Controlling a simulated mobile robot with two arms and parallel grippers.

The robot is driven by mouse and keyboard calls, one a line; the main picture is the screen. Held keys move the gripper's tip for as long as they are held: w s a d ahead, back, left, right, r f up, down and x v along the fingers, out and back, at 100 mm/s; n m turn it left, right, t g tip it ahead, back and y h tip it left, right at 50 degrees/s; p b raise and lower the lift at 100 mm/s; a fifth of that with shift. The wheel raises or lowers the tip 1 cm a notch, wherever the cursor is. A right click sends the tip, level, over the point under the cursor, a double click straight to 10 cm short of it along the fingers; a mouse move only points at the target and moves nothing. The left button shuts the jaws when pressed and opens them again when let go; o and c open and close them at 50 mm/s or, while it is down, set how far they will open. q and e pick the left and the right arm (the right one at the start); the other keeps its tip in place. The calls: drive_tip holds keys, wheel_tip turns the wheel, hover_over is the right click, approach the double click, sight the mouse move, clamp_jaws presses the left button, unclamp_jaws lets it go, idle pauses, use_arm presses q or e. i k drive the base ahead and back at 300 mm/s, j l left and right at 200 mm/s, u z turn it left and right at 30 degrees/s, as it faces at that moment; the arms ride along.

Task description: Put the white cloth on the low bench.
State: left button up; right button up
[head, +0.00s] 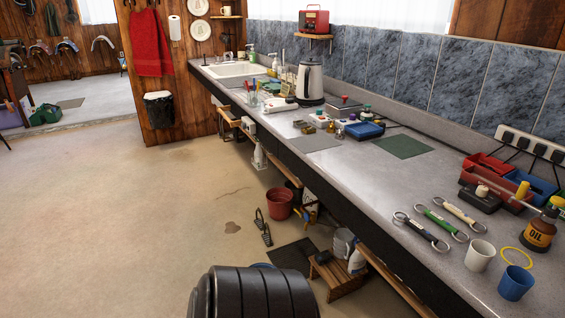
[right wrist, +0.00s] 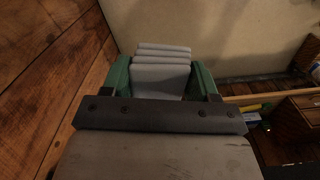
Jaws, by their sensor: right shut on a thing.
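My right gripper (right wrist: 160,82) has green fingers on either side of a pale grey-white layered thing (right wrist: 158,80), which looks like the folded white cloth. The fingers are shut on it and it hangs over the floor in the right wrist view. Its far end shows as several stacked edges. Neither gripper shows in the head view. A small low wooden bench (head: 346,287) stands on the floor under the counter in the head view, with a bottle and a pale item on or beside it; I cannot tell which. I see no other white cloth.
The long grey counter (head: 300,128) runs along the right, crowded with tools, cups and a kettle. A red bucket (head: 280,204) and a dark mat (head: 292,256) are on the floor near the bench. Open floor (head: 110,230) lies left. A plank wall (right wrist: 40,75) is close in the wrist view.

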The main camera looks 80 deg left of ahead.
sight(337, 275)
drive_tip(key=u, duration=1.95)
